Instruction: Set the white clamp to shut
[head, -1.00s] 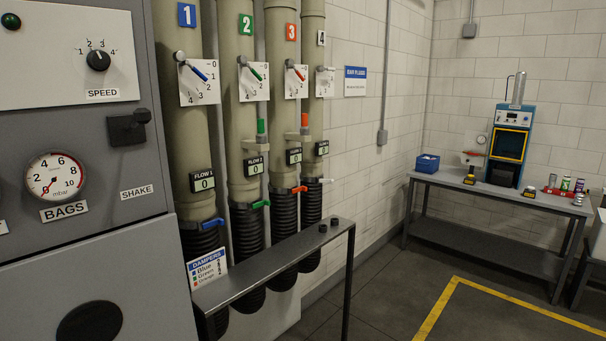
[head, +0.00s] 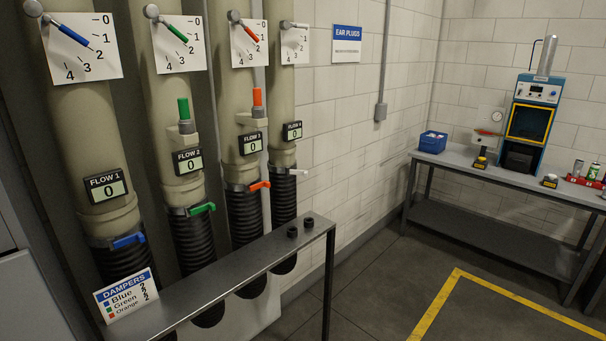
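The white clamp (head: 297,171) is a small white lever on the fourth, right-most pipe, at the top of its black hose (head: 283,199) and below the FLOW 4 display (head: 292,131). Its handle sticks out to the right, roughly level. I cannot tell from this distance whether it is open or shut. The blue clamp (head: 128,241), green clamp (head: 202,209) and orange clamp (head: 260,186) sit on the other three pipes in the same way. Neither of my grippers is in view.
A grey metal bench (head: 215,289) stands in front of the hoses, with two black knobs and a DAMPERS card (head: 126,295) on it. A table (head: 462,165) with a blue machine (head: 533,108) stands at the back right. The floor right of the bench is clear, with yellow lines (head: 440,300).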

